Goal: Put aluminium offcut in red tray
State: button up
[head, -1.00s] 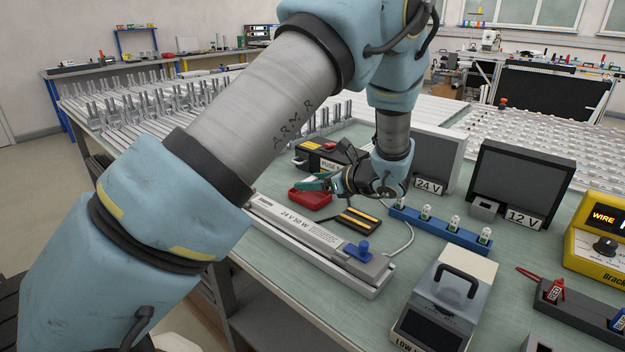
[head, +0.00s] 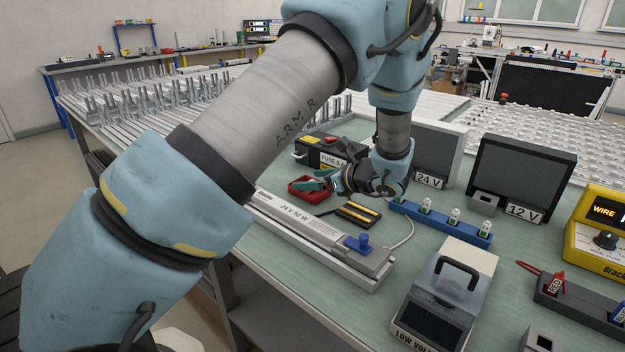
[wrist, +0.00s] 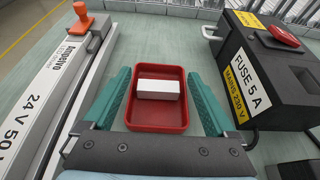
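The red tray (wrist: 156,118) lies on the green bench top in the wrist view, and its rim also shows in the head view (head: 297,194). A pale silver-white block, the aluminium offcut (wrist: 161,89), shows inside the tray's outline near its middle. I cannot tell for certain whether it rests flat on the tray floor. My gripper (wrist: 160,95) has its two green fingers wide apart, one on each side of the tray, with clear gaps between them and the offcut. In the head view my gripper (head: 318,181) is low over the tray and hides part of it.
A black fuse box (wrist: 262,65) stands close on the right of the tray in the wrist view. A long grey 24 V 50 W unit (wrist: 62,70) lies on the left. A blue lamp strip (head: 440,223) and dark panels stand farther right in the head view.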

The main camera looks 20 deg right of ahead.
jog(key=shift+o, duration=0.4)
jog(key=shift+r+p, duration=0.35)
jog(key=shift+r, duration=0.25)
jog(key=b+v, duration=0.2)
jog(key=v, duration=1)
jog(key=shift+r, duration=0.15)
